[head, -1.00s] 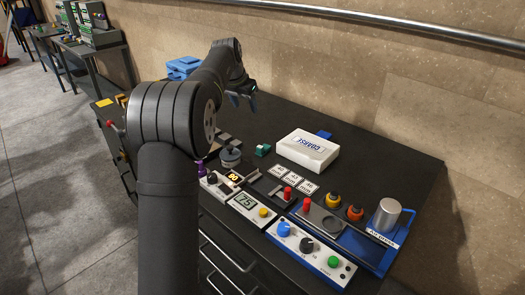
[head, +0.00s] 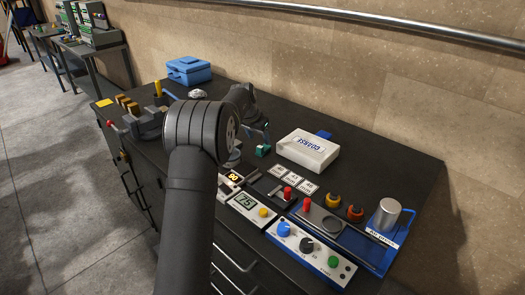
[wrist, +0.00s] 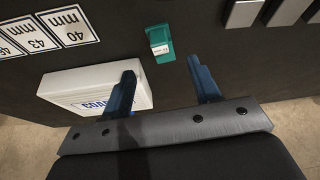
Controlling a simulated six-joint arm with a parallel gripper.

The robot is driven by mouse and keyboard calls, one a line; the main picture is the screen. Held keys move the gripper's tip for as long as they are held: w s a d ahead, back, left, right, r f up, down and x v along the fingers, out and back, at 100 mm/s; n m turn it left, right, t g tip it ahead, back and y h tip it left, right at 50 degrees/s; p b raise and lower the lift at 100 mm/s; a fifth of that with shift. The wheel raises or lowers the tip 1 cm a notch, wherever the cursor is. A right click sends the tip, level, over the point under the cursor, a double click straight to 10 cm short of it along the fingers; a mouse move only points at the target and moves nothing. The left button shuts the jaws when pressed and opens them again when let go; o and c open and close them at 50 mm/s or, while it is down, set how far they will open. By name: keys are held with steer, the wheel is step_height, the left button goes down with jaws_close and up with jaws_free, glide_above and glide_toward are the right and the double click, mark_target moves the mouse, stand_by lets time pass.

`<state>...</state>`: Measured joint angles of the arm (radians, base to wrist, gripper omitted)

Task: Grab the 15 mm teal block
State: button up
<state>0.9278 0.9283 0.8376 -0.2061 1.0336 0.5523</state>
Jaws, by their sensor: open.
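The teal block (head: 263,150) stands on the dark bench top, left of the white box, with a small white label on one face. In the wrist view the teal block (wrist: 160,44) lies ahead of the fingertips, roughly between their lines and apart from them. My gripper (wrist: 166,80) has two blue fingers spread wide with nothing between them. In the head view my gripper (head: 256,136) is close to the block on its far side, partly hidden behind my arm.
A white box (head: 307,150) marked COARSE stands close to the right of the block, and one finger overlaps it in the wrist view. A blue case (head: 188,70) stands at the back left.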

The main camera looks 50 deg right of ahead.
mark_target(263, 148)
steer(key=shift+x, duration=3.4)
steer(key=shift+w, duration=0.15)
steer(key=c, duration=1.2)
steer(key=shift+r, duration=0.1)
